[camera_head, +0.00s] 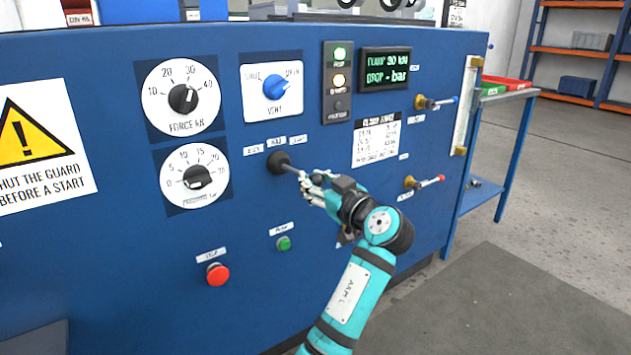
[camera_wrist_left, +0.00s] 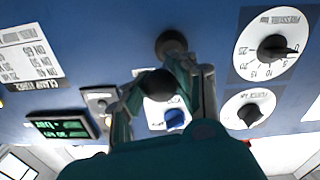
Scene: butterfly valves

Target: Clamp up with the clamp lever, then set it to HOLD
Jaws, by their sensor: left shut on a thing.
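The clamp lever (camera_head: 289,168) sticks out of the blue panel from a round dark boot (camera_head: 277,162), below three small labels. It leans to the right in the head view. My left gripper (camera_head: 314,186) is shut on the lever at its outer end. In the left wrist view the lever's dark knob (camera_wrist_left: 161,85) sits between my left fingers (camera_wrist_left: 168,88), with the boot (camera_wrist_left: 171,43) beyond. The label words are too small to read surely. The display (camera_head: 386,67) reads about 90 kN on its top line and a dash with bar below. My right gripper is out of view.
A red button (camera_head: 217,274) and green button (camera_head: 283,243) are below. Two small valve levers (camera_head: 436,102) (camera_head: 424,182) stick out at right.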

